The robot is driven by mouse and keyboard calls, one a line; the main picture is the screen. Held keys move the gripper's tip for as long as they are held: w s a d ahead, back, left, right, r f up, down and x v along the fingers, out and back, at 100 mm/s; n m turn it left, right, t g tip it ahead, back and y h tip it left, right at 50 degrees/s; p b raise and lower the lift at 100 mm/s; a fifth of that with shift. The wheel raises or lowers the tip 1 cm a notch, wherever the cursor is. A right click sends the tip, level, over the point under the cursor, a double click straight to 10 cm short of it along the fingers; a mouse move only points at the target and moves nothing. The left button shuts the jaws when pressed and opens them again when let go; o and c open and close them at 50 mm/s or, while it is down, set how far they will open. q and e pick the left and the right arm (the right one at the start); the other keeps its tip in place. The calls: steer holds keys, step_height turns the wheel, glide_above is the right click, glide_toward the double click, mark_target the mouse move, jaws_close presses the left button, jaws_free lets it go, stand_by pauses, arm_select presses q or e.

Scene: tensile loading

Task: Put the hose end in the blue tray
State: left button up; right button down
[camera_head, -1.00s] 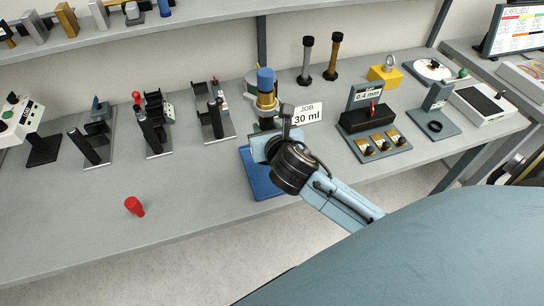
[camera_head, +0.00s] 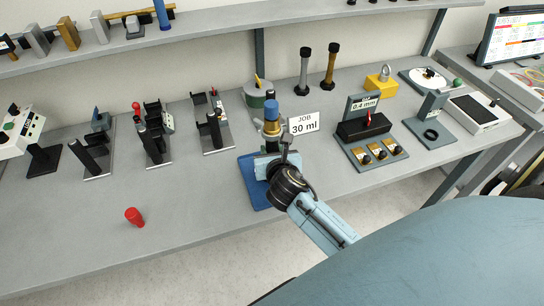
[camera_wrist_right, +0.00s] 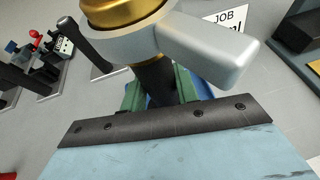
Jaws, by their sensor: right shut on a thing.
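The hose end (camera_head: 271,125) is upright, with a blue top, a brass collar and a dark lower part. In the right wrist view, its brass collar (camera_wrist_right: 122,12), a grey side lever and a dark stem show close up. My right gripper (camera_head: 272,148) is shut on the dark stem, between green finger pads (camera_wrist_right: 158,95). The blue tray (camera_head: 250,180) lies flat on the bench under the gripper, partly hidden by it. I cannot tell whether the hose end's bottom touches the tray. My left gripper is in neither view.
A "JOB 30 ml" card (camera_head: 303,124) stands just right of the hose end. A green-grey round container (camera_head: 258,95) is behind it. Black-handled fixtures (camera_head: 213,130) stand to the left. A red piece (camera_head: 134,216) lies front left, with clear bench around it.

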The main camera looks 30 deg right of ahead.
steer(key=shift+f, duration=0.8)
steer(key=shift+f, duration=0.15)
steer(key=c, duration=1.1)
jaws_free()
steer(key=shift+f, duration=0.1)
steer(key=shift+o, duration=0.2)
steer(key=shift+s+a+r, duration=0.1)
steer(key=shift+s+r, duration=0.15)
steer(key=shift+s, duration=0.05)
steer(key=v, duration=1.1)
steer(key=shift+s+a+p, duration=0.15)
steer(key=shift+s+p, duration=0.05)
steer(key=shift+p, duration=0.2)
